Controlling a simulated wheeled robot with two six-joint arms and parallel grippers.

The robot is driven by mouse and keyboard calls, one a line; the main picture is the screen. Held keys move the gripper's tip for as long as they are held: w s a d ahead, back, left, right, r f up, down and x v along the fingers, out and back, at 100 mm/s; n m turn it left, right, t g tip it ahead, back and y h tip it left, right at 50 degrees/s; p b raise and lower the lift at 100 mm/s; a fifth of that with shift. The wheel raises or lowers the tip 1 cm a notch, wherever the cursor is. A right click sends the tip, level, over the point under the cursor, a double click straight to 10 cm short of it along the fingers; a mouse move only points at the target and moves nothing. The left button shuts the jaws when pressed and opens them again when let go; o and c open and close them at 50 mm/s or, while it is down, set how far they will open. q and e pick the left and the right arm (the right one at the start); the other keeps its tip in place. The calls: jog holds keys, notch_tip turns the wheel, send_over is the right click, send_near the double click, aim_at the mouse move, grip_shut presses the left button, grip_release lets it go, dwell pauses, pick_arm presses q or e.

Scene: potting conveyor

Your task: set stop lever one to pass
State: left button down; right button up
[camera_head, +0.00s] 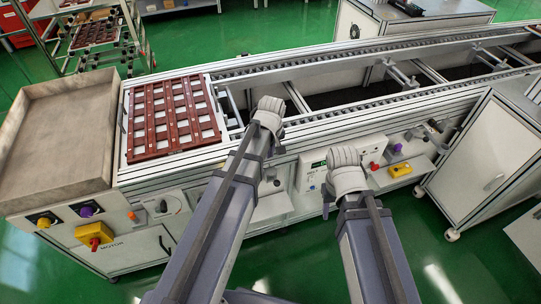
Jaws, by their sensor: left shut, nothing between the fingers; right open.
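My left gripper (270,105) is over the front rail of the conveyor (355,108), just right of the brown grid tray (172,115). It is shut and empty. My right gripper (343,157) is lower and further right, in front of a white control box (312,168) on the conveyor's front side. It is open, though its fingers are hard to make out from above. I cannot tell which fitting is stop lever one. A small grey fitting (271,181) on the front side is partly hidden by my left arm.
A grey bin (62,130) stands at the conveyor's left end. Below it are a yellow box with a red knob (95,235) and a purple button (87,211). A yellow block (400,169) sits right of my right gripper. A white cabinet (488,160) stands at right.

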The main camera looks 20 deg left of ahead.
pick_arm(q)
jog(key=b, duration=0.8)
send_over(274, 180)
jog(key=w+a, duration=0.2)
jog(key=f, duration=0.9)
jog(key=shift+w+a, duration=0.1)
jog(key=shift+a, duration=0.1)
jog(key=s+d, duration=0.2)
jog(key=s, duration=0.1)
jog(key=shift+d+f+b, duration=0.25)
jog(key=shift+f+b, duration=0.1)
jog(key=shift+b, duration=0.05)
jog(key=shift+w, duration=0.15)
